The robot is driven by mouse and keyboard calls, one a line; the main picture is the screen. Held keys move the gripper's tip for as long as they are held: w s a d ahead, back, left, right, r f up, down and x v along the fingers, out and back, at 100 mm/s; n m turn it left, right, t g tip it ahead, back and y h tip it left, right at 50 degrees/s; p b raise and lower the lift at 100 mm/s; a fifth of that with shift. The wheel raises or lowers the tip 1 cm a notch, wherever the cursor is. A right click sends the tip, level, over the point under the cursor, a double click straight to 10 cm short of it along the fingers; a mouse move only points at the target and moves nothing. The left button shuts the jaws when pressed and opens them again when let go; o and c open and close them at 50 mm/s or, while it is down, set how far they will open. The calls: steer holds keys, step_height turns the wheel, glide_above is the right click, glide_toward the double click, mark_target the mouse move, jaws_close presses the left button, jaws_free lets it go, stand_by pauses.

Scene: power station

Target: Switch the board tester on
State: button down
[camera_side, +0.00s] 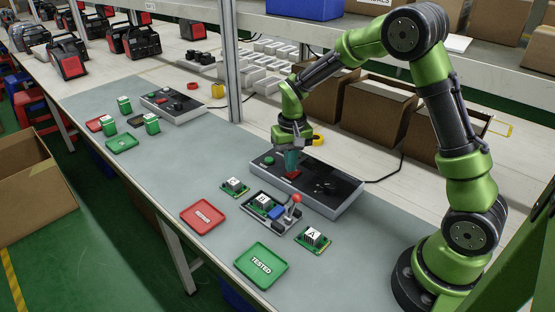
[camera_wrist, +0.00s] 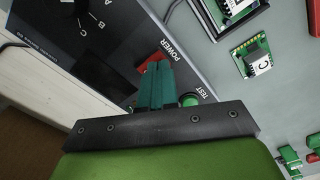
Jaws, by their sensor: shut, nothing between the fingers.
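The board tester (camera_side: 340,199) is a low grey box with a black top panel on the bench. Its red POWER switch (camera_wrist: 145,61) shows just beyond my fingertips in the wrist view, partly covered by them. In the side view the red switch (camera_side: 291,174) lies right under my gripper (camera_side: 291,168). My gripper (camera_wrist: 156,68) is shut and empty, pointing down at the switch; I cannot tell whether it touches. The green TEST button (camera_wrist: 189,100) is beside the fingers. A dial (camera_wrist: 84,22) marked A, B, C is on the panel.
Boards A (camera_side: 313,239), B (camera_side: 263,203) and C (camera_side: 235,186) are near the tester, B in a fixture with a red-knobbed lever (camera_side: 296,199). A green TESTED tray (camera_side: 261,264) and a red tray (camera_side: 203,217) lie in front. A metal post (camera_side: 231,70) stands behind.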

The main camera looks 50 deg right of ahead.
steer(key=shift+f, duration=0.75)
stand_by(0.3)
steer(key=shift+r, duration=3.55)
steer(key=shift+s+a+f, duration=0.1)
steer(key=shift+s+f, duration=0.05)
steer(key=shift+f, duration=0.2)
steer(key=s+a+r+n+t+y, duration=0.1)
steer(key=s+a+r+t, duration=0.2)
steer(key=s+r, duration=0.3)
steer(key=s+a+r+n+t+y, duration=0.1)
steer(key=s+a+r+t, duration=0.3)
steer(key=s+r, duration=0.3)
steer(key=s+a, duration=0.1)
steer(key=s, duration=0.4)
steer(key=shift+s+r, duration=0.15)
steer(key=shift+s, duration=0.2)
